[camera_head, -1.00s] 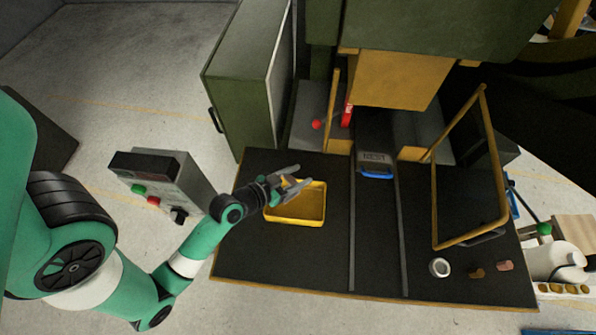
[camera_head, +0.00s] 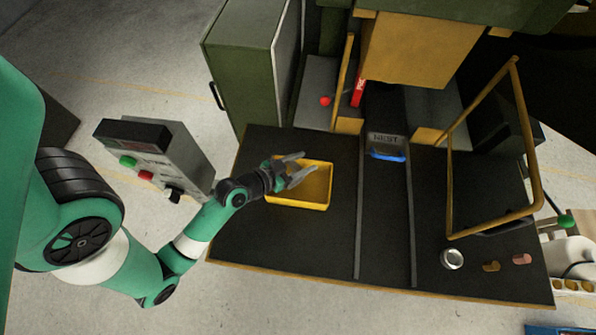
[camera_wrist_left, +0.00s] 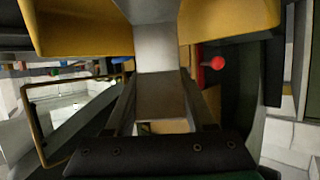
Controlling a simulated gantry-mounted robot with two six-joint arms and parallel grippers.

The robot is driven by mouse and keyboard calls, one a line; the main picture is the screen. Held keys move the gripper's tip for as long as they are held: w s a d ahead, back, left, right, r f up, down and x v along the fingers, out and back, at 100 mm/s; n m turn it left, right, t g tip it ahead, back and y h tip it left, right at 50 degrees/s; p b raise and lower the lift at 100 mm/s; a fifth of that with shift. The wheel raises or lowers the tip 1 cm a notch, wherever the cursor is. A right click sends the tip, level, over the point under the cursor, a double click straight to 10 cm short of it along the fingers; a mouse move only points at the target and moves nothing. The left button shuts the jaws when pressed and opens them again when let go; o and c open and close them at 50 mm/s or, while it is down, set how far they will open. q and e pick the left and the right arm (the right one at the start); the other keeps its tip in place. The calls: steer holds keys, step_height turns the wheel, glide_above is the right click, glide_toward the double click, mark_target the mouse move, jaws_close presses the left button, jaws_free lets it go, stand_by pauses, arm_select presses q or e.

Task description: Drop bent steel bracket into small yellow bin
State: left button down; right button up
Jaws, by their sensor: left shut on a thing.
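The small yellow bin (camera_head: 320,206) stands on the dark table, left of the rails, in the head view. My left gripper (camera_head: 300,168) is above the bin's back left part, fingers pointing right. In the left wrist view, the bent steel bracket (camera_wrist_left: 160,95) appears as a grey metal piece between the dark fingers, and the gripper is shut on it. The bracket cannot be made out clearly in the head view. My right gripper is not in view.
A blue-edged nest block (camera_head: 386,145) sits between the rails. A yellow guard frame (camera_head: 449,190) stands at the right. A metal ring (camera_head: 452,259) and two small copper-coloured pieces lie at the front right. A control box (camera_head: 160,155) is at the left.

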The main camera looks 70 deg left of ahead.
arm_select(q)
steer(key=shift+r, duration=0.1)
steer(key=shift+c, duration=0.8)
jaws_free()
steer(key=b+v, duration=0.2)
steer(key=v, duration=0.9)
steer(key=shift+s+r, duration=0.15)
steer(key=shift+s, duration=0.1)
steer(key=shift+d, duration=0.1)
